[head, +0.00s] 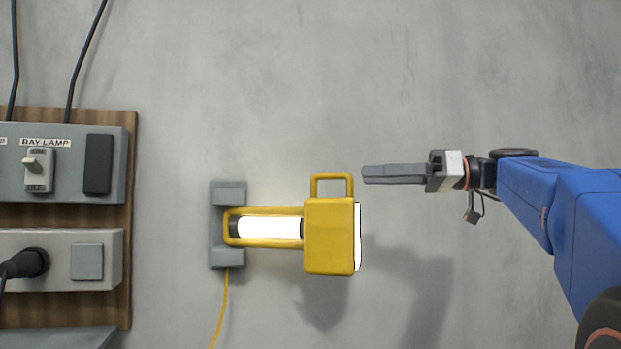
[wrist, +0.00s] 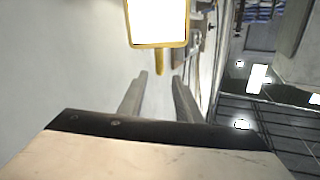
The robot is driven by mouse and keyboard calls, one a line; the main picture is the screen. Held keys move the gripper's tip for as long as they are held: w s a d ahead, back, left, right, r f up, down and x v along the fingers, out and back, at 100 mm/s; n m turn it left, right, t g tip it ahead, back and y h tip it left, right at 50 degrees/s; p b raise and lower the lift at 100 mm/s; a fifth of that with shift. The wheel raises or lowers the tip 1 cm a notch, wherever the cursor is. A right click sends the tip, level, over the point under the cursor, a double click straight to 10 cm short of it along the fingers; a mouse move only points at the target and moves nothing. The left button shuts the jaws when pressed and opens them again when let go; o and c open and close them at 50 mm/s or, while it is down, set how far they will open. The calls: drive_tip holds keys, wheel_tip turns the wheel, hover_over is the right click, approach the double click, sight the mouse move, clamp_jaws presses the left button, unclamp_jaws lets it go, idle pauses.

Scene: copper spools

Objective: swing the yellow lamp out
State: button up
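The yellow lamp (head: 328,237) hangs on a grey wall bracket (head: 228,194) in the head view, its arm reaching to the right. It glows bright white at its tube and right face. A yellow loop handle (head: 332,178) stands on top of its head. My gripper (head: 366,174) is just right of the handle, pointing left at about its height, and looks apart from it. In the wrist view the lamp's lit face (wrist: 157,18) is ahead, with the handle (wrist: 159,62) just beyond the fingertips. My gripper (wrist: 160,78) is open and empty, its two fingers apart.
A wooden board (head: 123,290) at the left carries a grey box with a "BAY LAMP" switch (head: 38,169) and a socket box (head: 60,279) with a black plug. A yellow cord (head: 221,312) hangs below the bracket. The wall above the lamp is bare.

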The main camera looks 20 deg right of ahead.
sight(322, 177)
drive_tip(key=shift+x, duration=7.05)
clamp_jaws()
